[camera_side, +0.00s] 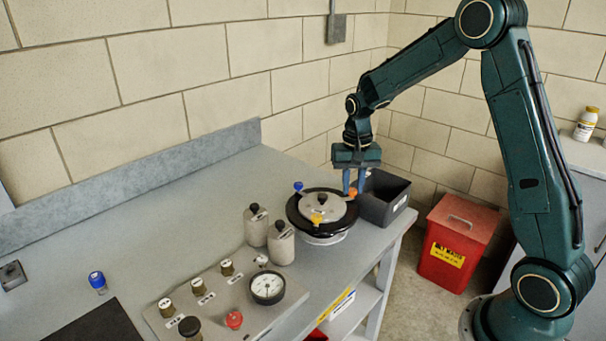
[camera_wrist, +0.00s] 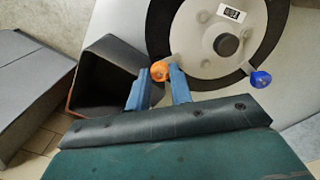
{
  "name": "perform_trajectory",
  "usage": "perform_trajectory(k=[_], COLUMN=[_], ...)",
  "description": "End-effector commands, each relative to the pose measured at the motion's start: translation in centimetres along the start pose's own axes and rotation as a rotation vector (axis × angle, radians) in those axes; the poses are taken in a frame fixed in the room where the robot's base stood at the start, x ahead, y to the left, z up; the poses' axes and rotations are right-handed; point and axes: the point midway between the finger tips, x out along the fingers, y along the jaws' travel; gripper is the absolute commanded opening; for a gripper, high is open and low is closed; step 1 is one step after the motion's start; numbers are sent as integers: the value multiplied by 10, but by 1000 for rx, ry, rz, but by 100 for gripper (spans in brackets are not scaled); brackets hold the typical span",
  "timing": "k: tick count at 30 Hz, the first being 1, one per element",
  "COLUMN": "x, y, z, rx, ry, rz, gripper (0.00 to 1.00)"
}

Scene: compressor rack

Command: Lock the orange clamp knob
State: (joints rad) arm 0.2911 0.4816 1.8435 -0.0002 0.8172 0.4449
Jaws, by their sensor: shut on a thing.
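The orange clamp knob (camera_side: 352,192) sits at the right edge of the round lid (camera_side: 322,210), which has a black rim. In the wrist view the orange knob (camera_wrist: 160,71) is between the tips of my gripper's blue fingers. My gripper (camera_side: 354,186) points down over it and is shut on it. A blue knob (camera_side: 298,186) is at the lid's far left edge and also shows in the wrist view (camera_wrist: 260,79). A yellow knob (camera_side: 317,219) is at the lid's near edge. The fingers partly hide the orange knob in the side view.
A dark open bin (camera_side: 384,198) stands close to the right of the lid. Two grey cylinders (camera_side: 256,226) and a gauge panel (camera_side: 215,305) are to the left and front. A red bin (camera_side: 457,242) stands on the floor. The bench's back left is clear.

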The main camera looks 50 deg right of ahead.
Motion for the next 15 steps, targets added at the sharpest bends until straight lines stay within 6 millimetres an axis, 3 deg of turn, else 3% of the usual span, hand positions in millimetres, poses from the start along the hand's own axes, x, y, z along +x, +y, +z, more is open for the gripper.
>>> perform_trajectory(k=[4,5,8,15], x=[-1,-1,-1,0], y=[0,0,0,0], z=[-1,-1,-1,0], rx=[1,0,0,-1], ry=[3,3,3,1], rz=[-1,-1,-1,-1], gripper=[0,25,43,43])
